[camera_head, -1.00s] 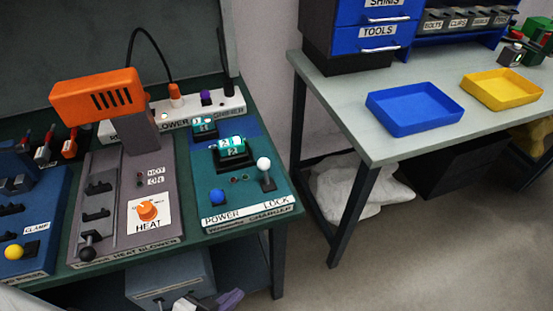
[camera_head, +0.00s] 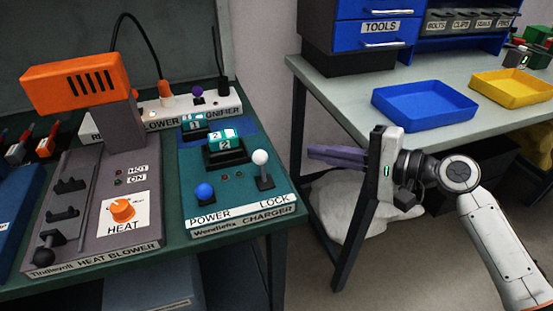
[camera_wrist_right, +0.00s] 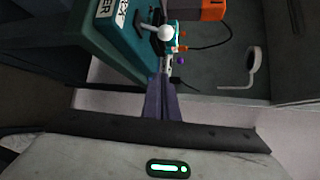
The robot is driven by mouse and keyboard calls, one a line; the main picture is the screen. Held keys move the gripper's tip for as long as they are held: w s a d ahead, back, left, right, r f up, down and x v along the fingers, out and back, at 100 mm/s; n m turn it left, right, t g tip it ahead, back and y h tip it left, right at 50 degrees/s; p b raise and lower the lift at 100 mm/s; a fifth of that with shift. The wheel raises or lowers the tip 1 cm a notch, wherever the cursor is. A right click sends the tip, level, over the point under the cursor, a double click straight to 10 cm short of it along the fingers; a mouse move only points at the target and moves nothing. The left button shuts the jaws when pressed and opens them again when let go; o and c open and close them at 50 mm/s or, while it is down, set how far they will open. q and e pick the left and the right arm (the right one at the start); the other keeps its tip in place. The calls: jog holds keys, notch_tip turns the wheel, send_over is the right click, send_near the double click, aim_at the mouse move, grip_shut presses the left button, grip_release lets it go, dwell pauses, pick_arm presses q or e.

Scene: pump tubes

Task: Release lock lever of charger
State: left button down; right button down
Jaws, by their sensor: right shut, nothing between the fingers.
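The charger (camera_head: 240,212) is a teal unit at the right end of the green bench. Its lock lever (camera_head: 262,168) has a white ball knob and stands upright by the LOCK label. A blue power knob (camera_head: 204,193) is at its left. A teal battery (camera_head: 224,141) marked 2 sits in a black slot, and one marked 1 (camera_head: 195,122) is behind it. My right gripper (camera_head: 312,154) is shut and empty, right of the lever and apart from it. In the right wrist view the white knob (camera_wrist_right: 165,32) shows beyond the closed fingers (camera_wrist_right: 161,80). My left gripper is not in view.
The heat blower (camera_head: 75,240) with its orange head (camera_head: 80,84) stands left of the charger. A grey table with a blue tray (camera_head: 425,105) and yellow tray (camera_head: 510,88) stands at the right.

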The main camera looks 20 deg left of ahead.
aim_at(262, 163)
jog(key=shift+a, duration=0.1)
jog(key=x, duration=0.9)
jog(key=shift+a+f+b, duration=0.1)
jog(key=shift+b, duration=0.2)
jog(key=shift+a, duration=0.3)
jog(key=s, duration=0.1)
jog(key=s+p, duration=0.1)
jog(key=shift+s+r, duration=0.3)
jog(key=shift+r, duration=0.1)
jog(key=shift+s+p, duration=0.35)
jog(key=shift+s, duration=0.2)
